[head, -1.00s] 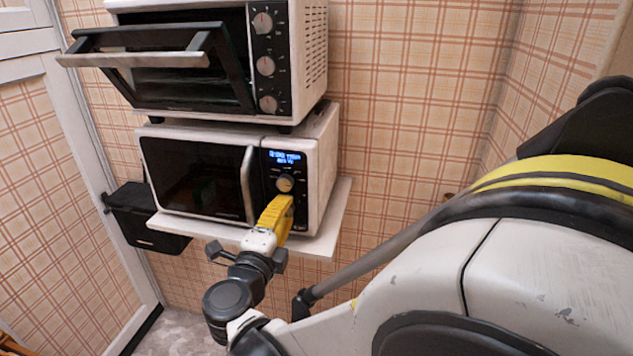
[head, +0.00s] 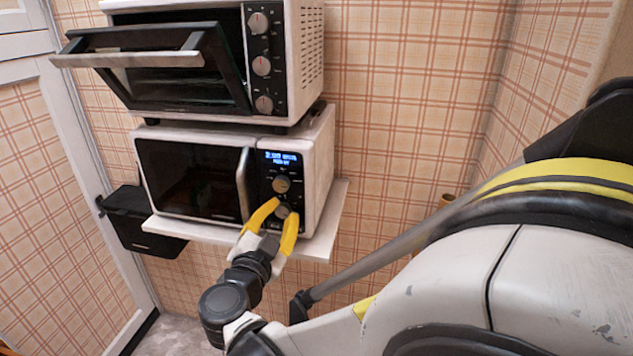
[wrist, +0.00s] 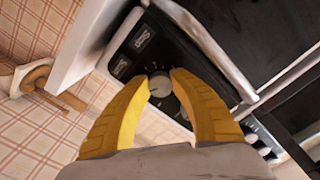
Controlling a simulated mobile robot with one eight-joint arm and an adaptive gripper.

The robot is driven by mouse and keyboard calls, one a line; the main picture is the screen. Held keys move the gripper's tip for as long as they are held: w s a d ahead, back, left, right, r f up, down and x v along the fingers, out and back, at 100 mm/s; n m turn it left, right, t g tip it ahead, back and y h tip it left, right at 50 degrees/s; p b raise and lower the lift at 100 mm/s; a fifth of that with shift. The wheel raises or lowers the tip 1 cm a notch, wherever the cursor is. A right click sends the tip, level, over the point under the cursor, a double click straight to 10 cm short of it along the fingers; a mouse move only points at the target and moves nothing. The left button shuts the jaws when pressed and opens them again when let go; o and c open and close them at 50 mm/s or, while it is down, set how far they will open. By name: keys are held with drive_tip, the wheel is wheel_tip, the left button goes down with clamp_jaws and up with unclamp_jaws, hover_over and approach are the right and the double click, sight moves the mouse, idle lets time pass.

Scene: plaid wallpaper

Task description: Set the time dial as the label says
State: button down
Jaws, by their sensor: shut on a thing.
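The white microwave (head: 322,150) stands on a wall shelf, with a black control panel (head: 262,170) right of its door. A lit blue display (head: 283,158) tops the panel; its small text is too blurred to read surely. Below it are an upper dial (head: 281,184) and a lower dial (head: 283,211). My gripper (head: 281,209) has its yellow fingers on either side of the lower dial. In the wrist view the silver dial (wrist: 160,86) sits between the fingertips of my gripper (wrist: 160,80), held by them. The dial's markings are too small to read.
A toaster oven (head: 308,60) with its door (head: 150,75) tilted open sits on the microwave. The white shelf (head: 325,232) juts out under the microwave. A black box (head: 140,220) hangs at the left. Right of the appliances is bare plaid wall.

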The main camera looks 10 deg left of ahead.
drive_tip(key=n, duration=0.4)
drive_tip(key=shift+n, duration=0.4)
idle(0.4)
drive_tip(key=c, duration=1.1)
unclamp_jaws()
drive_tip(key=s, duration=1.2)
drive_tip(key=shift+a, duration=0.4)
